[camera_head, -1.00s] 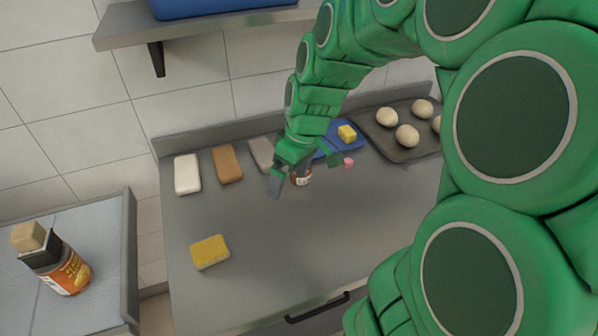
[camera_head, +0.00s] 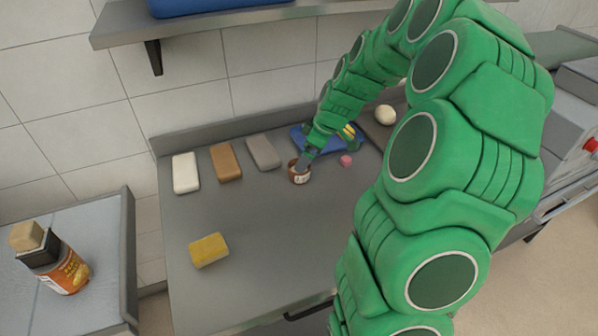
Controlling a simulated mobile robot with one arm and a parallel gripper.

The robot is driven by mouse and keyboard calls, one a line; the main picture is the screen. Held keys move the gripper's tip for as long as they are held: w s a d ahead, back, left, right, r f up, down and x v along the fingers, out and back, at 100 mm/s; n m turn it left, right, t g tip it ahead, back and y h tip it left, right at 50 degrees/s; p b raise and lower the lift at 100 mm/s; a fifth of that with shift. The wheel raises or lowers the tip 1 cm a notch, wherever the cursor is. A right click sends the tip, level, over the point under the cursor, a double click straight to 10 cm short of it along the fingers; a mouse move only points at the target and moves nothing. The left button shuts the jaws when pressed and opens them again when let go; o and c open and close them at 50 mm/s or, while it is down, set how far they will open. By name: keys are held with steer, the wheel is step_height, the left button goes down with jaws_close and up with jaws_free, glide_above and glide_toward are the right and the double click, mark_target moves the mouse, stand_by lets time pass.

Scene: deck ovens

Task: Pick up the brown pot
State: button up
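The brown pot (camera_head: 297,177) is a small open jar with a pale label. It stands upright on the grey metal counter, right of the grey block. My gripper (camera_head: 329,156) is at the pot's upper right with its fingers spread. One grey finger reaches down at the pot's rim, and I cannot tell whether it is inside the mouth or behind it. The other finger is to the right, over the blue tray's edge, partly hidden. The pot is not held between the fingers.
White, brown and grey blocks (camera_head: 227,163) line the counter's back left. A yellow sponge (camera_head: 209,250) lies in front. A blue tray (camera_head: 300,136) and a small pink piece (camera_head: 346,160) are beside my gripper. A labelled bottle (camera_head: 65,272) stands on the left surface. My arm hides the counter's right side.

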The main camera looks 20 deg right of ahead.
steer(key=shift+x, duration=3.3)
steer(key=shift+a+r, duration=0.1)
steer(key=c, duration=1.2)
steer(key=shift+r, duration=0.1)
steer(key=shift+r, duration=0.35)
step_height(320, 180, up, 2)
steer(key=shift+w+r, duration=0.1)
steer(key=s+a+r, duration=0.1)
steer(key=s+r, duration=0.2)
steer(key=s, duration=0.1)
steer(key=s+r, duration=0.3)
steer(key=s, duration=0.2)
steer(key=s+a+r, duration=0.1)
steer(key=s+r, duration=0.2)
steer(key=s, duration=0.2)
steer(key=shift+a+r, duration=0.35)
steer(key=shift+r, duration=0.05)
